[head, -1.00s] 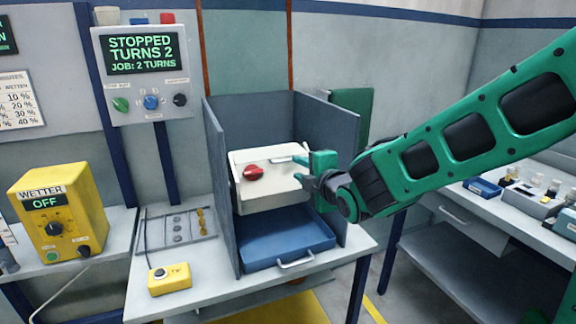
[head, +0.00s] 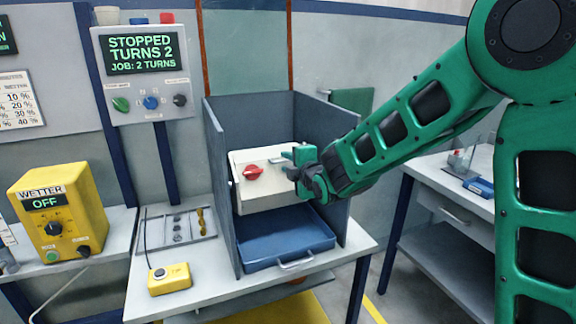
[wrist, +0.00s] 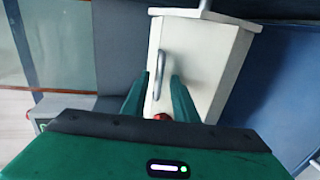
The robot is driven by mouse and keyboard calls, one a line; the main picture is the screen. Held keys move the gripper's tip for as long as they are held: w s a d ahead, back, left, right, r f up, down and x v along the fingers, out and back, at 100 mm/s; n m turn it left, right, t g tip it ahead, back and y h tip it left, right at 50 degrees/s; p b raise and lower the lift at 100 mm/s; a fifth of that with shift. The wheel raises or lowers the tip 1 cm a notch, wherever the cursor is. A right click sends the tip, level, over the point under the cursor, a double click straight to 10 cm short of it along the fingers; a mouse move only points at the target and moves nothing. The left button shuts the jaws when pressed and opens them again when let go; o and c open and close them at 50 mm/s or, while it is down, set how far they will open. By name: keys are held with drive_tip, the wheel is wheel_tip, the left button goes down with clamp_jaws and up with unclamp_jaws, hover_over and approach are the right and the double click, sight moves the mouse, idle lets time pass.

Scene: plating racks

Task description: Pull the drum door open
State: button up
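The drum (head: 262,195) is a cream box inside a grey three-sided enclosure. Its door (head: 240,165) looks closed and carries a red knob (head: 253,173). A grey bar handle (wrist: 160,75) stands on the door's pale face in the wrist view. The red knob shows partly there (wrist: 161,116), lower edge hidden by my gripper body. My gripper (head: 288,162) is at the right part of the door in the head view. In the wrist view my gripper (wrist: 158,88) is open, with one finger on each side of the handle's line. I cannot tell whether they touch the handle.
A blue tray (head: 285,262) lies below the drum. Enclosure walls (head: 222,200) stand close on both sides. A yellow button box (head: 169,280) and a rack of small parts (head: 152,222) are on the bench to the left. The control panel (head: 146,75) reads STOPPED.

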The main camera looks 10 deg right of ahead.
clamp_jaws()
idle(1.3)
